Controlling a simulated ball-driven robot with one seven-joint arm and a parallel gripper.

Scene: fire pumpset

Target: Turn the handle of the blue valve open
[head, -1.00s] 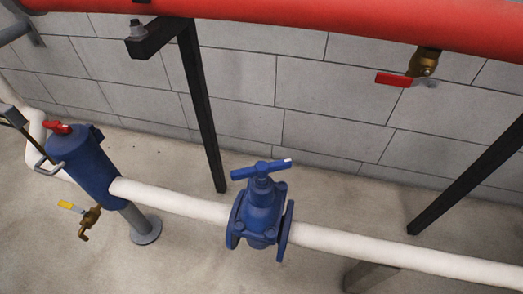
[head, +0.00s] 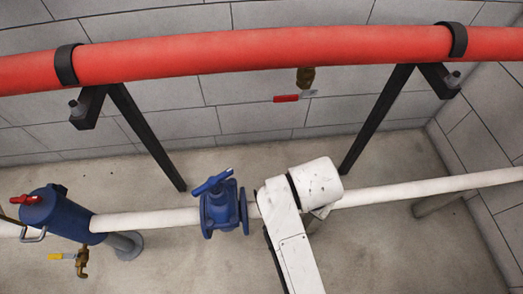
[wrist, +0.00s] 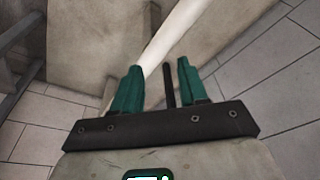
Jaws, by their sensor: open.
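The blue valve (head: 220,208) sits in the white pipe near the middle of the head view. Its blue bar handle (head: 213,182) is on top, slanting up to the right. My white arm reaches in just right of the valve and covers part of the pipe. My gripper (wrist: 157,85) shows in the wrist view with two green fingers apart and nothing between them in grasp. The white pipe (wrist: 178,32) passes beyond the fingers there. The valve is not in the wrist view, and the gripper is hidden in the head view.
A large red pipe (head: 250,57) runs across above, held by black brackets (head: 145,135). A small red-handled brass valve (head: 305,80) hangs under it. A blue cylinder (head: 60,213) with a yellow-handled tap (head: 70,257) stands at left. Block walls close the back and right.

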